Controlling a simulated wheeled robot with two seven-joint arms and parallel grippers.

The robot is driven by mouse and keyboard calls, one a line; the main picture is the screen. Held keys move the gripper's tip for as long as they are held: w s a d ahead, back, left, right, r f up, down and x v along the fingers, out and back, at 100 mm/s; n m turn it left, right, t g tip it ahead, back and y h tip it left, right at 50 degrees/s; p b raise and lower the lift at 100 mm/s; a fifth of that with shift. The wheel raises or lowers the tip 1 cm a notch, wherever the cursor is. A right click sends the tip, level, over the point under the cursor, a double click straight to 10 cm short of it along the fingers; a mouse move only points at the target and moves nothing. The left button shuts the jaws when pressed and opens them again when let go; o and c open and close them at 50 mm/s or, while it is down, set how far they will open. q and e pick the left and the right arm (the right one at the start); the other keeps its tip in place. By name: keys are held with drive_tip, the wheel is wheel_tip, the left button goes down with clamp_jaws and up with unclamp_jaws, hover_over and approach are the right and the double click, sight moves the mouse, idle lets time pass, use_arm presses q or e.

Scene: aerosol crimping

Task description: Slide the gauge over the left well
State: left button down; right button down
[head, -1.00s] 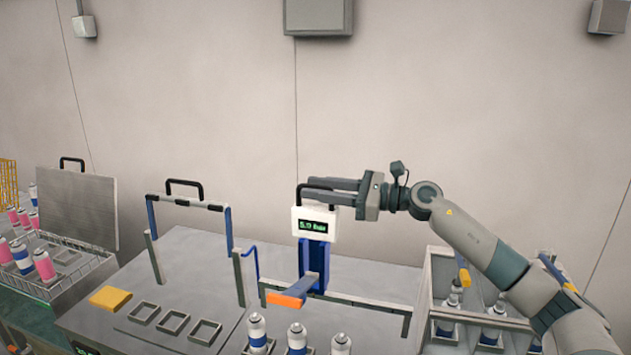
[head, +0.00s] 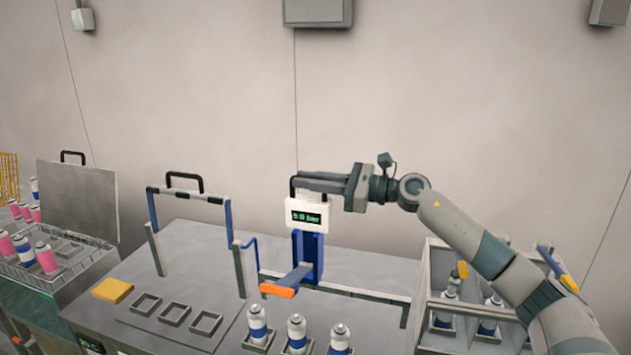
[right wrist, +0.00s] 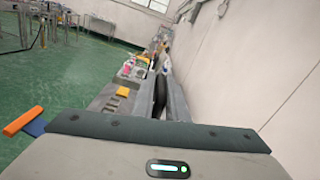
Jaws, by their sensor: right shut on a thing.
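The gauge (head: 306,212) is a white box with a green-lit display on a blue upright, standing on a rail behind the wells. A blue arm with an orange tip (head: 278,291) reaches forward from it, over the space between the left and middle wells. My right gripper (head: 303,182) is shut on the black handle on top of the gauge. The left well (head: 246,344) holds an upright white and blue can (head: 257,322). My left gripper is not in view.
Two more cans (head: 297,330) (head: 340,337) stand to the right of the left well. A lidded-frame station with a black handle (head: 185,182) and empty square holders (head: 174,314) is to the left. A divided crate of cans (head: 425,290) stands at right, below my arm.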

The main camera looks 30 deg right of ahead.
drive_tip(key=x, duration=0.9)
drive_tip(key=shift+r, duration=0.3)
